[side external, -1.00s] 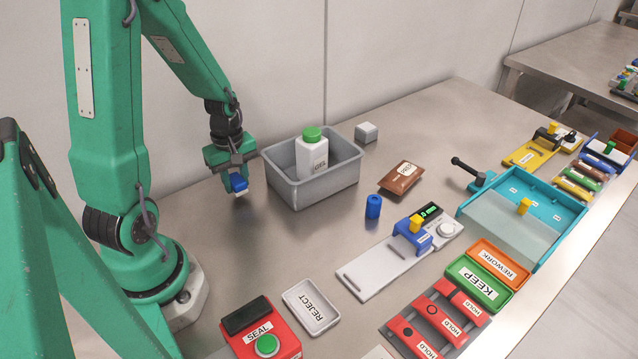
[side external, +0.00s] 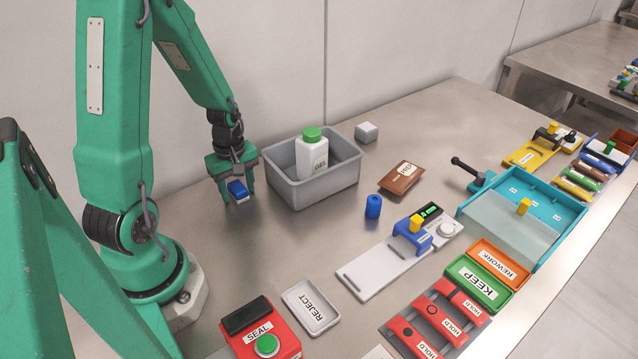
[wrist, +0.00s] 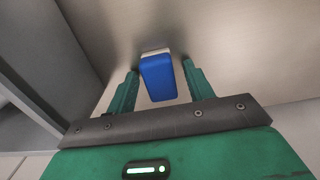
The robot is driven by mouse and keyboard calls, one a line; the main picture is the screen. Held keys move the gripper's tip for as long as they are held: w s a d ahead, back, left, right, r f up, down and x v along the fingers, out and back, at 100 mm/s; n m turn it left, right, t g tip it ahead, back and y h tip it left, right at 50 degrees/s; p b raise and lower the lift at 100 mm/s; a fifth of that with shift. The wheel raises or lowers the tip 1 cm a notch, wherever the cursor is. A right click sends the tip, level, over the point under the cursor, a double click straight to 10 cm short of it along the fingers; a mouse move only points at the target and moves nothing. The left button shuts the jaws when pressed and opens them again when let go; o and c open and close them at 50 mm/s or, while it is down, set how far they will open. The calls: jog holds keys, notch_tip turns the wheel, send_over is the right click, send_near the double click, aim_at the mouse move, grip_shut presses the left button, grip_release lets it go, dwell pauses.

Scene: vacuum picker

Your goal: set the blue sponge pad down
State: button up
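The blue sponge pad (side external: 238,190), with a white layer on one side, sits on the steel table left of the grey bin. It also shows in the wrist view (wrist: 159,78). My gripper (side external: 237,193) is over the pad with its fingers spread, one on each side. In the wrist view my gripper (wrist: 160,84) shows a gap between each green finger and the pad. The pad's underside is hidden.
The grey bin (side external: 290,190) holding a white gel bottle (side external: 312,156) stands close at the right of my gripper. A blue cylinder (side external: 373,206) and a brown pouch (side external: 401,177) lie further right. The table in front of the pad is clear.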

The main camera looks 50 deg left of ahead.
aim_at(237, 186)
jog(key=shift+r, duration=0.2)
notch_tip(237, 186, up, 12)
dwell(0.9)
dwell(0.5)
jog(key=s+d+r+m+t, duration=0.1)
jog(key=d+r+m+t, duration=0.1)
jog(key=d+r+m, duration=0.4)
jog(key=s+d+r+m+t, duration=0.1)
jog(key=d+r+m+t, duration=0.2)
jog(key=d+r+m, duration=0.3)
jog(key=d+m, duration=0.4)
jog(key=m, duration=0.2)
jog(key=shift+s+d+t, duration=0.25)
jog(key=shift+s+t, duration=0.05)
